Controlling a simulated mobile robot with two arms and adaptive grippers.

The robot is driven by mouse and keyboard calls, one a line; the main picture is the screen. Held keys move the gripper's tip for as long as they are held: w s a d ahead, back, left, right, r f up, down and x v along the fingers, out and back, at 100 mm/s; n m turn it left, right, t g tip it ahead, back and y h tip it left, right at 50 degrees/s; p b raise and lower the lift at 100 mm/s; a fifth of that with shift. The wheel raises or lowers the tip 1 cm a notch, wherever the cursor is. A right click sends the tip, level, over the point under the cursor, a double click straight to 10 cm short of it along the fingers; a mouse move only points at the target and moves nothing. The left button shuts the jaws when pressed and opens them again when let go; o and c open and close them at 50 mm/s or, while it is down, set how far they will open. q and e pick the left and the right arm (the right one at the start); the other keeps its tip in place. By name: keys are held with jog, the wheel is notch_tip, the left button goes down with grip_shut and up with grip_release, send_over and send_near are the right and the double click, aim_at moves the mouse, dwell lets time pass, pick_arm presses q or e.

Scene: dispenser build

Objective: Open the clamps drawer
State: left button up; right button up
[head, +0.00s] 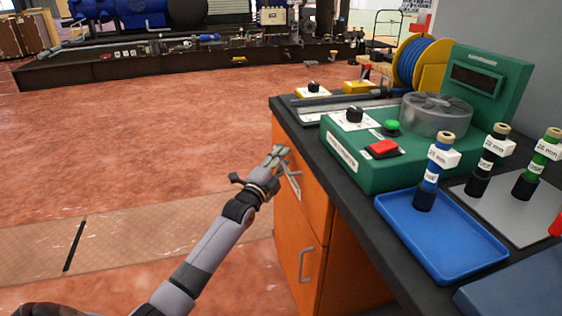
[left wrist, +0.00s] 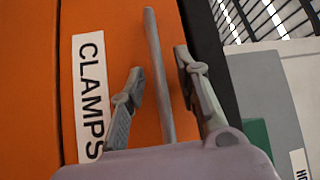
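The clamps drawer (left wrist: 115,35) has an orange front with a white CLAMPS label (left wrist: 90,100) in the left wrist view. Its grey bar handle (left wrist: 155,45) runs between the two fingers of my left gripper (left wrist: 160,63). The fingers stand apart, with a gap on each side of the bar. In the head view my left gripper (head: 277,156) is at the upper part of the orange cabinet (head: 312,205), just under the worktop edge, and partly covers the drawer handle (head: 294,182). The drawer looks shut. My right gripper is out of view.
The dark worktop (head: 345,205) overhangs the cabinet front. On it stand a green machine (head: 360,170), a blue tray (head: 440,240) and several labelled tubes. A lower door handle (head: 305,265) sits below the drawer. The red floor (head: 150,130) left of the cabinet is clear.

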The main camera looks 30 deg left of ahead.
pick_arm(q)
grip_shut()
dwell(0.7)
